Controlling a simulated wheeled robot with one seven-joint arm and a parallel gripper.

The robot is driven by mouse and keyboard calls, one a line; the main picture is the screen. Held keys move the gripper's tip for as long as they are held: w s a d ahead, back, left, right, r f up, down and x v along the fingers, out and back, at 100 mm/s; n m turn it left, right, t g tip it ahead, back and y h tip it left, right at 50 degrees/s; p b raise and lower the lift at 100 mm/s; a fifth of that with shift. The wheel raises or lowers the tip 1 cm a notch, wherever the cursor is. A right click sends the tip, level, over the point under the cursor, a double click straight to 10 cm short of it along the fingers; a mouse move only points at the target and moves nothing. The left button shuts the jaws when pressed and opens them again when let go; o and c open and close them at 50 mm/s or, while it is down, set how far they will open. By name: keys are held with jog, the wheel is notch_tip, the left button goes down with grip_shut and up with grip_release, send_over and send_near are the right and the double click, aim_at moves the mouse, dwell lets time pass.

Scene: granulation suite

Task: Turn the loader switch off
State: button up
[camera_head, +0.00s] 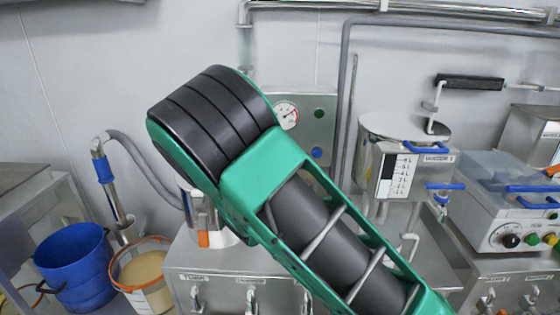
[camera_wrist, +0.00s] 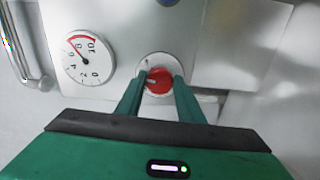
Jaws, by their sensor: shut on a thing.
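The loader switch appears to be the red rotary knob (camera_wrist: 159,84) on a round pale plate on a grey metal panel (camera_wrist: 215,50) in the wrist view. A small light mark shows on the knob's left side; its exact setting is hard to read. My gripper (camera_wrist: 158,79) has one green finger on each side of the knob and is shut on it. In the head view the same panel (camera_head: 318,113) stands on the back wall. My green and black arm crosses in front there and hides the knob and my fingers.
A pressure gauge (camera_wrist: 82,58) sits left of the knob. A blue bucket (camera_head: 75,268) and a tub of pale powder (camera_head: 143,272) stand at the left. A steel vessel (camera_head: 405,140) and a machine with several knobs (camera_head: 508,215) stand at the right.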

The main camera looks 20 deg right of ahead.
jog(key=n, duration=0.4)
jog(key=a+n, duration=0.1)
jog(key=n, duration=0.1)
jog(key=shift+f+n, duration=0.2)
jog(key=shift+n, duration=0.1)
jog(key=n, duration=0.4)
jog(key=shift+d+n, duration=0.1)
jog(key=shift+n, duration=0.3)
jog(key=shift+d, duration=0.1)
jog(key=o, duration=0.9)
jog(key=shift+o, duration=0.8)
jog(key=shift+d, duration=0.1)
jog(key=shift+r, duration=0.1)
jog(key=v, duration=1)
jog(key=shift+s, duration=0.35)
